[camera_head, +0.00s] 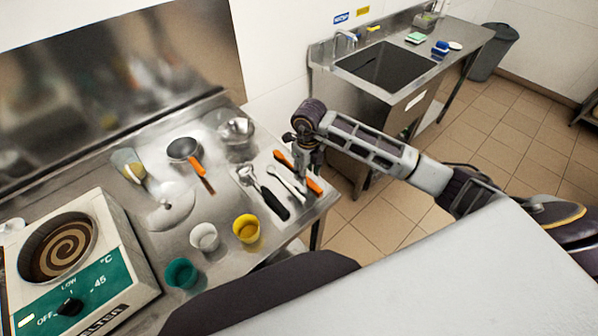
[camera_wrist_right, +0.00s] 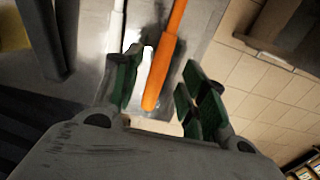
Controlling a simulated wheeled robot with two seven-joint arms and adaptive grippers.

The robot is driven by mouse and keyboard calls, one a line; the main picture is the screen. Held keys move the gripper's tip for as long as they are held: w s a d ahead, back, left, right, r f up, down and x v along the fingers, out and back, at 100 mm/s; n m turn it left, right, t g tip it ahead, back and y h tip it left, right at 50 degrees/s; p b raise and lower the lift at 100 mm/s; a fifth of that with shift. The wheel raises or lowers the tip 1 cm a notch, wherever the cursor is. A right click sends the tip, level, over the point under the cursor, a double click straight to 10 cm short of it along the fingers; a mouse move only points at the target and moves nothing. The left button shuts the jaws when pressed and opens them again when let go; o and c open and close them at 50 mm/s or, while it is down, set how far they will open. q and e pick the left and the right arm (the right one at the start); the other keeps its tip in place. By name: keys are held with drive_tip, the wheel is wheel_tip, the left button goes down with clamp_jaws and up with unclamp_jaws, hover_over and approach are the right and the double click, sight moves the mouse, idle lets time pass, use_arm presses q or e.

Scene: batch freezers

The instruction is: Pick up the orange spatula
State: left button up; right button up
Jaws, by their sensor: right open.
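The orange spatula (camera_head: 315,187) lies on the steel table near its right edge, partly hidden under my right gripper (camera_head: 308,168) in the head view. In the right wrist view, its long orange handle (camera_wrist_right: 164,60) runs between the two green-padded fingers of the right gripper (camera_wrist_right: 162,88). The gripper is open, with visible room between the handle and the right finger. The handle is not gripped. I cannot tell the exact height of the fingers over the table. My left gripper is not in view.
A silver utensil (camera_head: 287,179) lies close beside the spatula, and a black-handled tool (camera_head: 272,202) lies further left. A yellow cup (camera_head: 246,229), white cup (camera_head: 205,237) and green cup (camera_head: 182,273) stand nearer. An orange-handled pan (camera_head: 185,150) and metal bowl (camera_head: 236,131) stand behind.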

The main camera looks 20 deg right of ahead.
drive_tip(key=shift+f, duration=1.25)
clamp_jaws()
drive_tip(key=shift+r, duration=0.15)
wheel_tip(320, 180, up, 10)
drive_tip(key=b, duration=0.1)
idle(0.8)
